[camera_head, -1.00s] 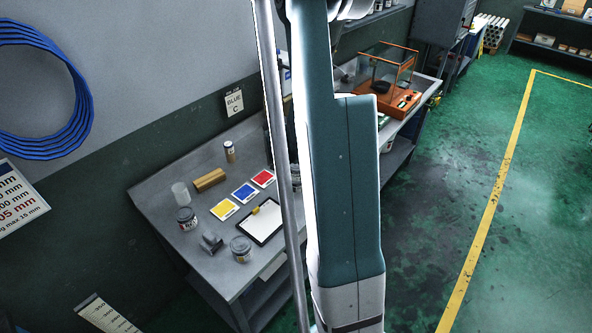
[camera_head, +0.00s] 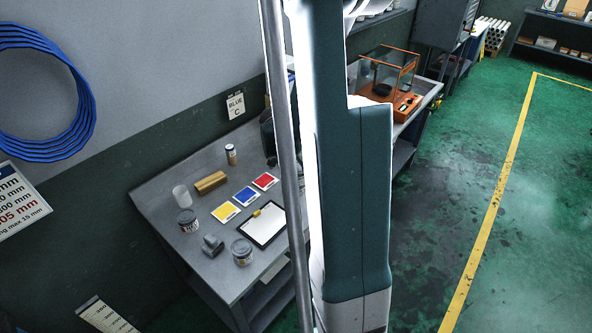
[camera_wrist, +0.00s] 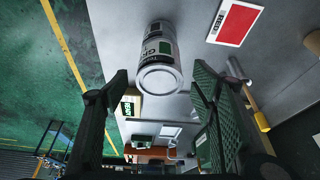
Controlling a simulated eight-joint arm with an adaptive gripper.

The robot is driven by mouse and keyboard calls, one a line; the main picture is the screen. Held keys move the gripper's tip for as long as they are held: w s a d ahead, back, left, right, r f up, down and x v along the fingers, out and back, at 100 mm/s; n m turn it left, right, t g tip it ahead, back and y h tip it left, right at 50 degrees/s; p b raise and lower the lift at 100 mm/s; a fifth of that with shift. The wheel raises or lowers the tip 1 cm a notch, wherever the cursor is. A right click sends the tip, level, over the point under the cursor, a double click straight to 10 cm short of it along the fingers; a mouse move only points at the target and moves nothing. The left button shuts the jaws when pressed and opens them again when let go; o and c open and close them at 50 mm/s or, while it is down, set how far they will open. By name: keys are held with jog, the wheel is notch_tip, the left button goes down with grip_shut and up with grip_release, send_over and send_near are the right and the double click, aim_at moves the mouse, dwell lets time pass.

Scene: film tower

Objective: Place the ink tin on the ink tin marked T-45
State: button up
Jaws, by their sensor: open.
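In the wrist view, a light grey tin (camera_wrist: 158,62) with a white printed label stands on the grey bench top, ahead of and between the fingers. I cannot read a T-number on it. My gripper (camera_wrist: 160,88) is open, with a finger on either side and nothing between the tips. In the head view, my arm hides the gripper. Similar labelled tins stand on the bench, one at the left edge (camera_head: 188,220) and one at the front (camera_head: 242,251). Their marks are too small to read, so I cannot tell which is T-45.
A glass-sided case (camera_head: 388,75) stands farther back.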

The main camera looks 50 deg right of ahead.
jog(key=v, duration=0.7)
jog(key=shift+r, duration=0.15)
jog(key=shift+a, duration=0.1)
dwell(0.8)
jog(key=a+r+n+t, duration=0.1)
jog(key=a+r+n, duration=0.25)
jog(key=a, duration=0.45)
jog(key=a+r+n+t+y, duration=0.1)
jog(key=a+r+n+t, duration=0.1)
jog(key=a+r, duration=0.45)
jog(key=a+r+n+t, duration=0.1)
jog(key=a+r+n, duration=0.15)
jog(key=a, duration=0.65)
jog(key=s+a+r+n+t+y, duration=0.1)
jog(key=s+a+n, duration=0.3)
jog(key=a, duration=0.6)
jog(key=s+a+r+n+t+y, duration=0.1)
jog(key=s+a+r+n+y, duration=0.1)
jog(key=s+a, duration=0.5)
jog(key=a+r+n, duration=0.1)
jog(key=a+n, duration=0.1)
jog(key=a, duration=0.1)
jog(key=shift+s+a+n+t+y, duration=0.3)
jog(key=shift+s+a+n+t, duration=0.1)
